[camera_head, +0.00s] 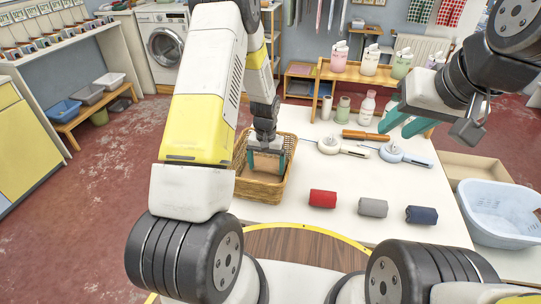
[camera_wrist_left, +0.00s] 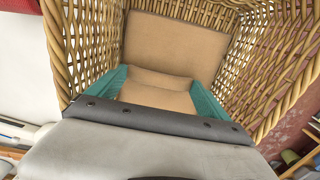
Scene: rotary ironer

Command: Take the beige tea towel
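The beige tea towel (camera_wrist_left: 160,78) lies in the wicker basket (camera_head: 262,188), seen in the left wrist view between my left gripper's teal fingers. My left gripper (camera_head: 266,164) reaches down into the basket with its fingers wide apart, one on each side of the towel. The fingers look close to the towel's sides; whether they press on it is hard to tell. The basket's woven walls (camera_wrist_left: 85,45) rise around the fingers. My right gripper (camera_head: 407,125) is raised above the table's right part, fingers apart and empty.
Red (camera_head: 322,199), grey (camera_head: 373,207) and navy (camera_head: 421,215) rolled cloths lie on the white table (camera_head: 350,230), right of the basket. Behind them are two round-headed tools (camera_head: 393,152), bottles (camera_head: 366,108) and a wooden rack. A light blue laundry basket (camera_head: 500,212) stands at the right.

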